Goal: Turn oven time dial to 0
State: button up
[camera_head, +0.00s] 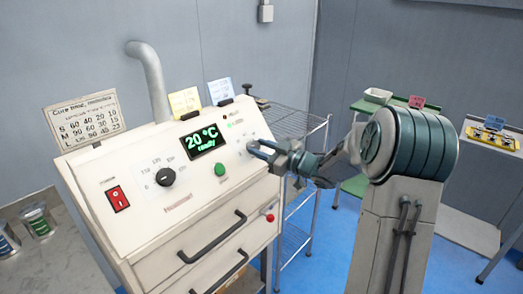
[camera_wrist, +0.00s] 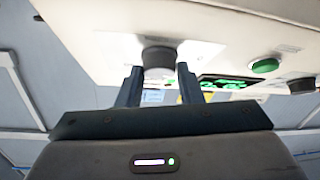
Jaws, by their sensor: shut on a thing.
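The oven (camera_head: 110,188) is a cream cabinet with a sloped control panel. The time dial (camera_wrist: 160,57) is the dark round knob at the panel's right end, on a white scale plate (camera_wrist: 195,47). In the wrist view it sits between the two fingertips of my gripper (camera_wrist: 160,70), which is shut on it. The dial's pointer and scale numbers cannot be read.
A second black dial (camera_head: 166,177), a green button (camera_head: 219,170), a red switch (camera_head: 117,199) and a display (camera_head: 202,141) reading 20 °C share the panel. Drawer handles (camera_head: 212,237) stick out below. A wire rack (camera_head: 297,124) stands right of the oven.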

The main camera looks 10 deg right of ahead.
jog(key=shift+w+d+r+n+g+y, duration=0.15)
jog(key=shift+n+g+y, duration=0.3)
jog(key=shift+n+g, duration=0.65)
jog(key=shift+w+d+f+n+g+y, duration=0.1)
jog(key=shift+n+g+y, duration=0.45)
jog(key=shift+n, duration=0.95)
jog(key=o, duration=1)
jog(key=shift+n, duration=0.3)
jog(key=v, duration=1.4)
jog(key=shift+r, duration=0.1)
jog(key=shift+w, duration=0.15)
